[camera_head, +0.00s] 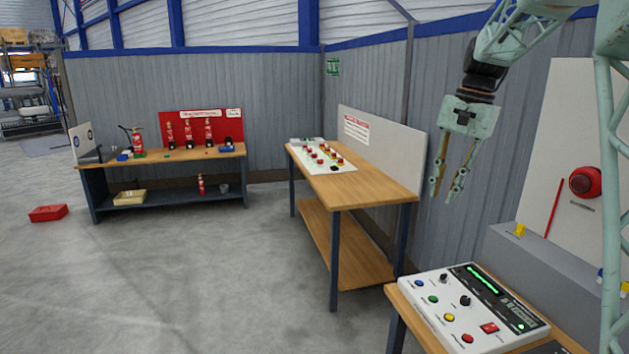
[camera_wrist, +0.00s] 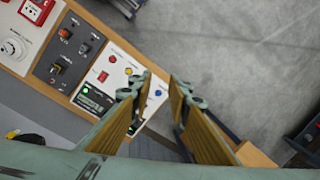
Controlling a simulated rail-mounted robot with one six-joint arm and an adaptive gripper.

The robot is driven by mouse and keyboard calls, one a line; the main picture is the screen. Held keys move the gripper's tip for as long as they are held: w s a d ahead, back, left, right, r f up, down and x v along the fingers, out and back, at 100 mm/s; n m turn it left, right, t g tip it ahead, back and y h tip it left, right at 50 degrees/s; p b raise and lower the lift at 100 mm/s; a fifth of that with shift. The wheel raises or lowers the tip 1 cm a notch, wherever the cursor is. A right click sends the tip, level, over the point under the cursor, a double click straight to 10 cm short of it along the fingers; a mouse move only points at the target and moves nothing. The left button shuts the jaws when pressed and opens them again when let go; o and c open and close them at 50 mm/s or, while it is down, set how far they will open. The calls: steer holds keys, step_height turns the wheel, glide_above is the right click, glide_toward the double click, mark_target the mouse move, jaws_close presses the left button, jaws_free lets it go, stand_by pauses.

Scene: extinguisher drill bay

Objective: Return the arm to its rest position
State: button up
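My gripper (camera_head: 450,182) hangs at the upper right of the head view, fingers pointing down, with a clear gap between them. It is open and holds nothing. It is in the air, above and behind the near control panel in the picture, with the grey wall behind it. In the wrist view my gripper (camera_wrist: 162,92) shows two separate fingers with tan inner pads. Between and beyond the fingers are the panel's edge and the grey floor. My green lattice arm comes in from the top right of the head view.
A white control panel (camera_head: 472,312) with knobs and coloured buttons sits on the near bench; it also shows in the wrist view (camera_wrist: 122,68). A middle bench (camera_head: 375,188) carries a board of red buttons. A far bench (camera_head: 165,164) holds extinguishers. A red box (camera_head: 48,213) lies on open floor.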

steer(key=s+a+r+n+t+b, duration=0.1)
steer(key=s+a, duration=0.2)
steer(key=s, duration=0.6)
steer(key=s+a+r+n+h+b, duration=0.15)
steer(key=s+a, duration=0.25)
steer(key=s, duration=0.5)
steer(key=s+a+r+n+t+b, duration=0.1)
steer(key=s+a+n, duration=0.15)
steer(key=s, duration=0.65)
steer(key=s+a+f+n+b, duration=0.1)
steer(key=s+f, duration=0.4)
steer(key=s, duration=0.7)
steer(key=s+a+f+n+t+b, duration=0.1)
steer(key=s+f, duration=0.5)
steer(key=s, duration=0.6)
steer(key=shift+s+a+f+n+t+b, duration=0.2)
steer(key=shift+s+a+n+t+b, duration=0.1)
steer(key=shift+a+n+b, duration=0.45)
